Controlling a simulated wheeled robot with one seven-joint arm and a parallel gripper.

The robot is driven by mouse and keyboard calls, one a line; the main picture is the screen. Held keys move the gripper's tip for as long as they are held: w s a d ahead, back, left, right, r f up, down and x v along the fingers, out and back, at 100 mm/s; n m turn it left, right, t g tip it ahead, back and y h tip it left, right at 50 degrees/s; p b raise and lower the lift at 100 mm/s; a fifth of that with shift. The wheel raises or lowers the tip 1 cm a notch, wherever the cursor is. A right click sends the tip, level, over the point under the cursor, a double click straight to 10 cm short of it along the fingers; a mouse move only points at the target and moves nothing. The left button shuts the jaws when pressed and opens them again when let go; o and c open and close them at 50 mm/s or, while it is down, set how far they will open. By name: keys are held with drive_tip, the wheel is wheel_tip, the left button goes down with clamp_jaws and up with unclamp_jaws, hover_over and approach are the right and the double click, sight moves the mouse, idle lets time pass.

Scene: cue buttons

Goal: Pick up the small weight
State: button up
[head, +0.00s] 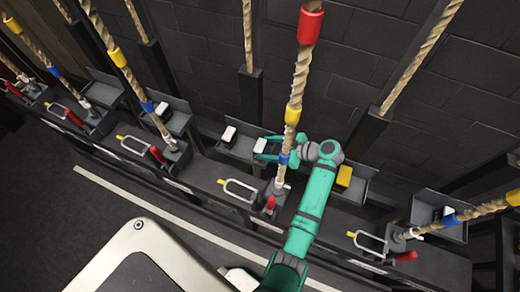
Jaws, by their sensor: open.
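Small blocks that look like weights sit in dark trays along the wall. One white block (229,134) and a second white block (260,146) share the middle tray. A yellow block (344,175) sits in the tray's right part, beside my arm. I cannot tell which one is the small weight. My green gripper (264,148) is open at the second white block, with its fingers around or just above it. Contact cannot be made out. A rope hides part of the gripper.
A thick rope (300,75) with coloured bands runs down in front of my gripper. Red-handled levers (270,204) and metal loops (238,189) line the rail below. More ropes stand left and right. The dark floor (50,220) is clear at left.

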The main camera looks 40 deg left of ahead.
drive_tip(key=shift+x, duration=0.8)
drive_tip(key=shift+c, duration=0.3)
clamp_jaws()
drive_tip(key=shift+r, duration=0.1)
wheel_tip(320, 180, up, 18)
